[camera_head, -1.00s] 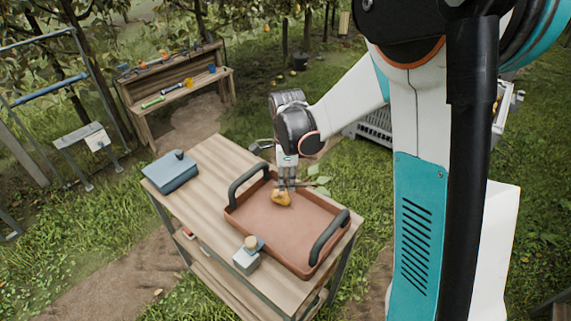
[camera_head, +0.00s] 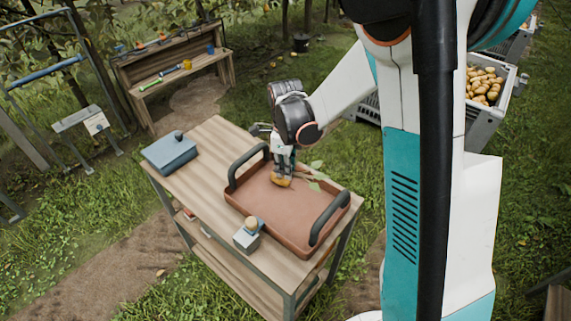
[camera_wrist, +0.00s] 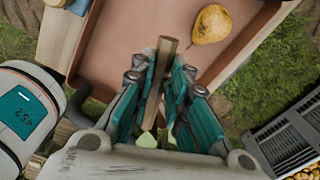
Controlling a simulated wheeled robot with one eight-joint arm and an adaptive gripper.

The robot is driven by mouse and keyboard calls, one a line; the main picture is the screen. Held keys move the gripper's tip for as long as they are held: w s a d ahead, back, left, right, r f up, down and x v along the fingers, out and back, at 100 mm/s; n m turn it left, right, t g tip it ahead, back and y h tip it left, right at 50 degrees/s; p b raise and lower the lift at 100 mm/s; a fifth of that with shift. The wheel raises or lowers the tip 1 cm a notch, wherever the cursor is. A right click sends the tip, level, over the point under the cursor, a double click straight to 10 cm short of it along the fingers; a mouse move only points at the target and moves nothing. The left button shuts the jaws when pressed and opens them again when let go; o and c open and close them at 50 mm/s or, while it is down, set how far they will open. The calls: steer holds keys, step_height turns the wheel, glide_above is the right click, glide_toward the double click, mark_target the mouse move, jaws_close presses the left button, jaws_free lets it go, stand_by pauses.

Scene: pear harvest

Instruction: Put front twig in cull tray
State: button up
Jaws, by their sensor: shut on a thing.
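My gripper (camera_head: 283,172) is low over the terracotta tray (camera_head: 275,215) with black handles on the wooden cart. It is shut on a brown leafy twig. In the wrist view the twig (camera_wrist: 164,65) runs between the teal fingers (camera_wrist: 167,95), with green leaves at its near end. A yellow-brown pear (camera_wrist: 211,24) lies in the tray, apart from the twig in the wrist view. I cannot tell whether the twig touches the tray floor.
A blue-grey box (camera_head: 170,152) sits at the cart's left end. A small grey block with a round knob (camera_head: 248,235) stands beside the tray's front edge. A crate of pears (camera_head: 487,88) is at the right, behind my arm. The tray's front half is clear.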

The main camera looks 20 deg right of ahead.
steer(key=shift+f, duration=0.45)
steer(key=o, duration=0.9)
steer(key=shift+r, duration=0.1)
step_height(320, 180, up, 12)
